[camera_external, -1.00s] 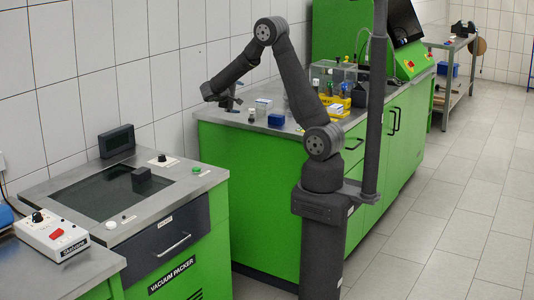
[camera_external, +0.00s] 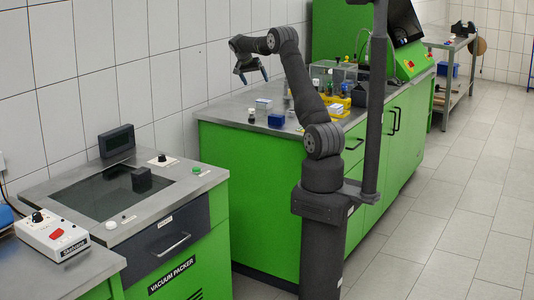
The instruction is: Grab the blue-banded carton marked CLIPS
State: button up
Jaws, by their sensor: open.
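A small white carton (camera_external: 263,104) stands on the steel top of the green bench, near its left end. A faint bluish band may run across it; the picture is too small to read any CLIPS marking. Another white box-like thing (camera_external: 335,111) lies further right, beside the yellow rack, and its lettering is also unreadable. My gripper (camera_external: 254,78) is open and empty, fingers pointing down. It hangs above the bench near the left white carton, apart from it in the picture.
A blue box (camera_external: 277,120) and a small dark bottle (camera_external: 251,116) stand close to the left white carton. A yellow rack with bottles (camera_external: 339,99) and a clear case (camera_external: 333,71) stand to the right. The bench's left corner (camera_external: 218,113) is bare.

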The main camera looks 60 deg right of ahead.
jog(key=d+r+m+t+y, duration=0.1)
jog(key=d+r+m, duration=0.1)
jog(key=d, duration=0.3)
send_near(264, 100)
jog(key=x, duration=0.3)
jog(key=s+x, duration=0.1)
jog(key=x, duration=0.1)
jog(key=shift+d, duration=0.3)
jog(key=shift+w+a+x, duration=0.1)
jog(key=shift+a+x, duration=0.05)
jog(key=shift+x, duration=0.7)
jog(key=shift+w+a+x, duration=0.15)
jog(key=shift+x, duration=0.75)
jog(key=shift+w+a+x, duration=0.1)
jog(key=shift+a+x, duration=0.05)
jog(key=shift+x, duration=0.7)
jog(key=shift+f, duration=0.15)
jog(key=c, duration=1.1)
